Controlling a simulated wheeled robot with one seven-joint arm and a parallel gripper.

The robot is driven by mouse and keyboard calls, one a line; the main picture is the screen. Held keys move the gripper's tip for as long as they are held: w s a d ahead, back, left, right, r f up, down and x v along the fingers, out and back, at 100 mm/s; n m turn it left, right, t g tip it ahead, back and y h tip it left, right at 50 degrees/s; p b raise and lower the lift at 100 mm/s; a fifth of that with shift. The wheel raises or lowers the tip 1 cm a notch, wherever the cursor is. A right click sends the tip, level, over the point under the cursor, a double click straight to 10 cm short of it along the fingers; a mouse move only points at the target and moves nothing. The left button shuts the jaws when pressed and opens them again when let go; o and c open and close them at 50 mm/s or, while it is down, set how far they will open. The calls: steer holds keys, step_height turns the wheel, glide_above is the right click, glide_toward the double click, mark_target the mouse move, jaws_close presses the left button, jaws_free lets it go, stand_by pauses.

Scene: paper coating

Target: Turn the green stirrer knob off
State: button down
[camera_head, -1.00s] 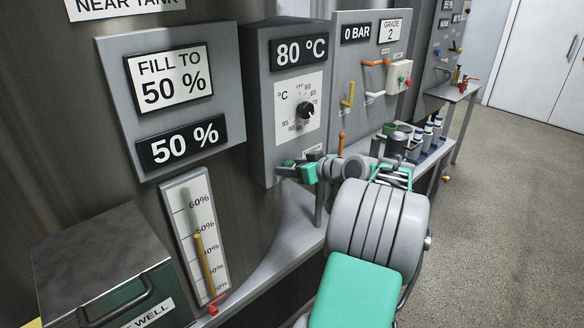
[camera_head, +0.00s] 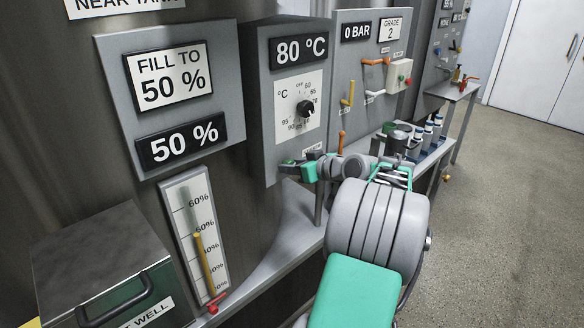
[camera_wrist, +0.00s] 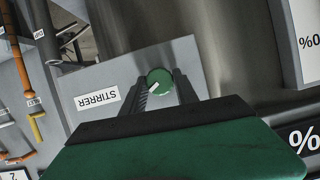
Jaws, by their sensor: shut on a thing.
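The green stirrer knob (camera_wrist: 159,82) shows in the wrist view, round with a white pointer mark. It sits on a grey panel beside an upside-down label (camera_wrist: 97,100) reading STIRRER. My gripper (camera_wrist: 160,88) is shut on the knob, with a dark finger on each side of it. In the head view, my gripper (camera_head: 292,166) reaches the lower part of the grey control box under the temperature dial. There the knob is hidden or too small to make out clearly.
The control box carries an 80 °C display (camera_head: 299,50) and a black temperature dial (camera_head: 305,108). A level gauge (camera_head: 197,235) and a metal box with a handle (camera_head: 105,265) stand at left. Valve levers (camera_head: 348,94) and small bottles (camera_head: 428,131) are to the right.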

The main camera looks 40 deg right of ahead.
steer(key=shift+f+b, duration=0.15)
steer(key=shift+b, duration=0.2)
steer(key=n+h+b, duration=0.1)
steer(key=n+b, duration=0.1)
steer(key=b, duration=0.7)
steer(key=n+h+b, duration=0.2)
steer(key=n+b, duration=0.1)
steer(key=b, duration=0.6)
steer(key=n+t+h+b, duration=0.1)
steer(key=n+h+b, duration=0.1)
steer(key=b, duration=0.7)
steer(key=shift+a+f+n+b, duration=0.2)
steer(key=shift+a+n+b, duration=0.1)
steer(key=shift+n, duration=0.3)
steer(key=shift+r, duration=0.15)
steer(key=c, duration=0.9)
jaws_free()
steer(key=shift+h, duration=0.3)
steer(key=shift+c, duration=0.2)
steer(key=shift+s+r, duration=0.1)
